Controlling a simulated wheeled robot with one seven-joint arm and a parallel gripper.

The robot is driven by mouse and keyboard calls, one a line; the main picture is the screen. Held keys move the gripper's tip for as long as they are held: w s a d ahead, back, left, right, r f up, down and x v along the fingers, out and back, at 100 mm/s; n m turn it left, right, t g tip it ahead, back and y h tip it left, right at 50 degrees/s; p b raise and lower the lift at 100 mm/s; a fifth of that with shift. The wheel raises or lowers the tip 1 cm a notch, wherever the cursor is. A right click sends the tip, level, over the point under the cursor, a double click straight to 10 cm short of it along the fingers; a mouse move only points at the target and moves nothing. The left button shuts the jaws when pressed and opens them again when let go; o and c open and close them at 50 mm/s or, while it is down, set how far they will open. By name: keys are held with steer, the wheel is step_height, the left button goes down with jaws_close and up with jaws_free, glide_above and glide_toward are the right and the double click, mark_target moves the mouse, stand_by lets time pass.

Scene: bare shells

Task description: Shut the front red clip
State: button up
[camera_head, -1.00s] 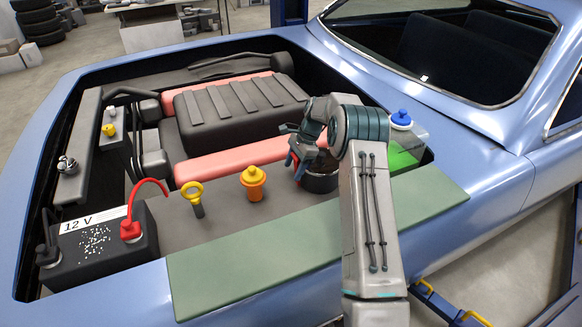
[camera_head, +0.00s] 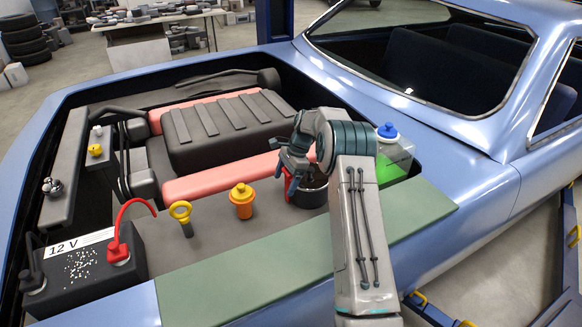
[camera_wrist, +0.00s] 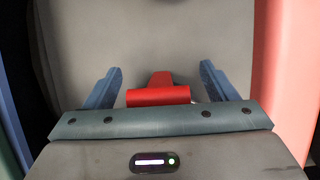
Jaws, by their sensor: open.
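The front red clip (camera_wrist: 158,95) shows in the wrist view as a red bar with a narrower tab above it. It lies between the two blue fingers of my gripper (camera_wrist: 160,70), with a gap on either side. My gripper is open. In the head view my gripper (camera_head: 287,185) is low at the left front side of a dark round canister (camera_head: 312,197). A small bit of red shows beside the finger there. Most of the clip is hidden by the gripper, and I cannot tell how far it is swung.
A yellow-orange cap (camera_head: 242,200) and a yellow ring handle (camera_head: 180,212) stand left of my gripper. A battery (camera_head: 95,270) with a red terminal is farther left. A blue-capped reservoir (camera_head: 394,160) is at the right. A green mat (camera_head: 250,278) covers the near fender.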

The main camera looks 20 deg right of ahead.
steer(key=s+v, duration=0.1)
steer(key=v, duration=1.2)
steer(key=shift+w+b, duration=0.4)
steer(key=shift+w, duration=0.1)
steer(key=shift+r, duration=0.25)
steer(key=s+a+r+n+t+h, duration=0.1)
steer(key=s+a+r+n+h, duration=0.1)
steer(key=s+a+r+n, duration=0.5)
steer(key=s+r+n+t+h, duration=0.1)
steer(key=s+r, duration=0.4)
steer(key=s, duration=0.6)
steer(key=s+a+f+n+t, duration=0.1)
steer(key=s+f+n, duration=0.2)
steer(key=s, duration=0.8)
steer(key=s+a+f+n+h, duration=0.1)
steer(key=s+f+n, duration=0.2)
steer(key=s, duration=0.9)
steer(key=shift+s+n+t, duration=0.35)
steer(key=shift+n+t, duration=0.05)
steer(key=shift+n, duration=0.5)
